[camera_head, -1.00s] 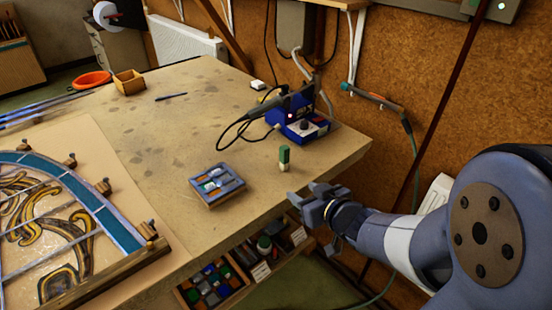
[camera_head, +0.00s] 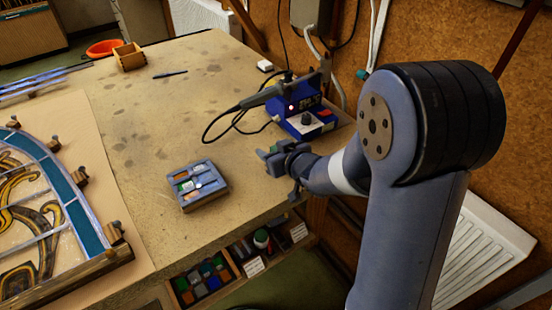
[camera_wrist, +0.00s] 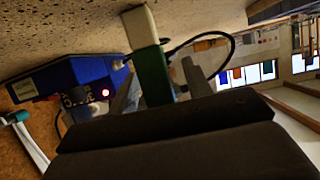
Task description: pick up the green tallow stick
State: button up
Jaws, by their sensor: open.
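The green tallow stick (camera_wrist: 153,72) shows in the wrist view, green with a cream end piece. In that rolled view the cream end meets the speckled worktop at the top. My gripper (camera_wrist: 160,69) is open, with one finger on each side of the green part in the picture. Whether either finger touches it I cannot tell. In the head view my gripper (camera_head: 270,154) is low over the bench near its right edge and the stick is hidden there.
A blue soldering station (camera_head: 305,107) with its cable stands just behind my gripper. A small grey compartment tray (camera_head: 205,199) lies to the left. The leaded panel (camera_head: 85,215) fills the bench's left side. Open worktop (camera_head: 150,125) lies behind the tray.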

jog(key=shift+c, duration=0.4)
grip_shut()
notch_tip(320, 180, up, 10)
jog(key=p, duration=0.3)
jog(key=shift+p, duration=0.3)
